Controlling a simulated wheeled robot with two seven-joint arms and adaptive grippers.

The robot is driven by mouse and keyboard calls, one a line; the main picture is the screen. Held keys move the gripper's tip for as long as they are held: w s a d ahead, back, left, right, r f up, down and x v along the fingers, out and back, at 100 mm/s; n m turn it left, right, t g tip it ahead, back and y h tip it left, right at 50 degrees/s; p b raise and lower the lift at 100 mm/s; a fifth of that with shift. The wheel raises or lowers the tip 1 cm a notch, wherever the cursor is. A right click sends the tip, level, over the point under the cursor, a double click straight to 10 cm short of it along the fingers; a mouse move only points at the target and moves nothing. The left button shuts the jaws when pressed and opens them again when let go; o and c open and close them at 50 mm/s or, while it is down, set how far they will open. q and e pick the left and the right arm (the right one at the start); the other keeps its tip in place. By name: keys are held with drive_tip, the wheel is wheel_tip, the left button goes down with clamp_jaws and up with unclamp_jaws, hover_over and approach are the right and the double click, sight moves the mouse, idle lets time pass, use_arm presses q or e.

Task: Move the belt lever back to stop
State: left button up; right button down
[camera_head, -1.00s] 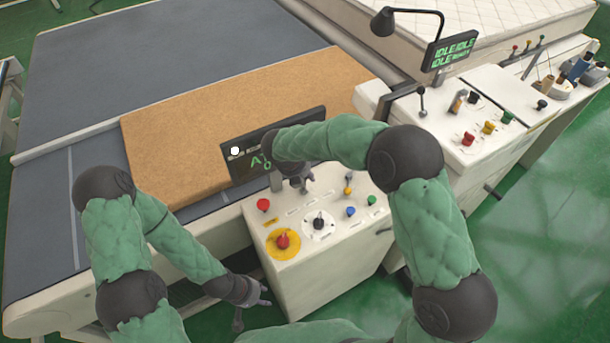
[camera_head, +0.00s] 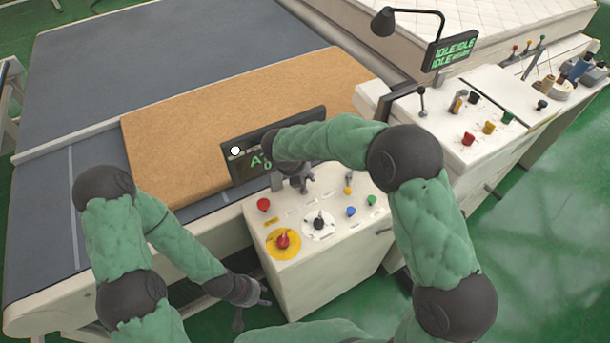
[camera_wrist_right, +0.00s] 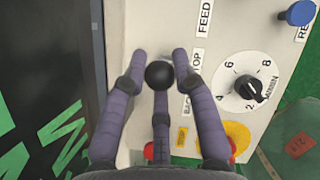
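The belt lever's black ball knob (camera_wrist_right: 159,75) shows in the right wrist view, beside the STOP label on the white panel, with FEED above and BACK below. My right gripper (camera_wrist_right: 160,72) has its fingers around the knob, with a finger against each side and one below. Its fingers also show in the head view over the back of the control box (camera_head: 304,182), where the knob is hidden. The lever's shaft is hidden by the hand. My left gripper (camera_head: 262,290) hangs low beside the box's left side, away from the lever; its finger opening is unclear.
The box top has a red stop button (camera_head: 283,239) on a yellow disc, a black dial (camera_head: 319,222) and several coloured buttons. A dark screen (camera_head: 250,160) stands behind it. A brown mattress slab (camera_head: 180,130) lies on the grey belt (camera_head: 120,70). A second console (camera_head: 480,150) stands right.

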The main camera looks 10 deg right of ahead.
drive_tip(key=c, duration=1)
unclamp_jaws()
drive_tip(key=shift+w+a+r, duration=0.2)
drive_tip(key=shift+f, duration=0.1)
drive_tip(key=shift+s, duration=0.1)
drive_tip(key=v, duration=1.2)
